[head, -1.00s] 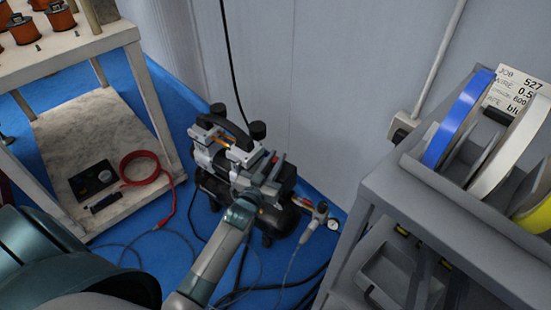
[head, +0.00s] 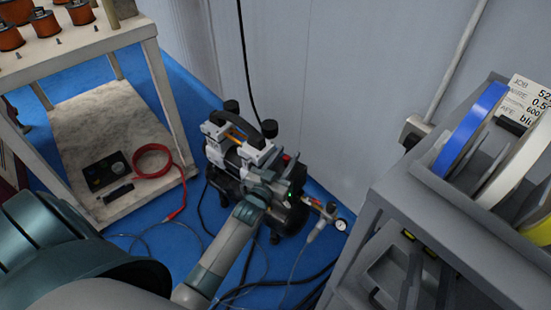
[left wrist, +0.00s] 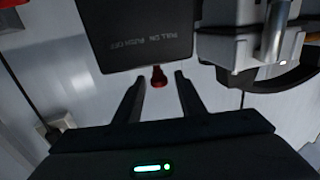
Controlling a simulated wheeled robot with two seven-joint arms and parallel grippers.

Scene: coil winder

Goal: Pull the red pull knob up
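The red pull knob (left wrist: 158,76) is small and juts from the edge of a black box (left wrist: 140,38) marked "PULL ON PUSH OFF". In the left wrist view it lies between the tips of my left gripper (left wrist: 159,80), whose fingers are apart with a gap on each side of the knob. In the head view my left gripper (head: 279,175) is at the right end of the compressor (head: 232,150), and a small red spot shows just beyond it. How deep the knob sits between the fingers is hard to tell. My right gripper is not in view.
A grey rack (head: 400,185) with coloured spools stands at the right. A wooden bench (head: 100,55) with a lower shelf and a red cable (head: 153,147) stands at the left. A wall is behind the compressor. A gauge (head: 341,225) and hoses lie low to its right.

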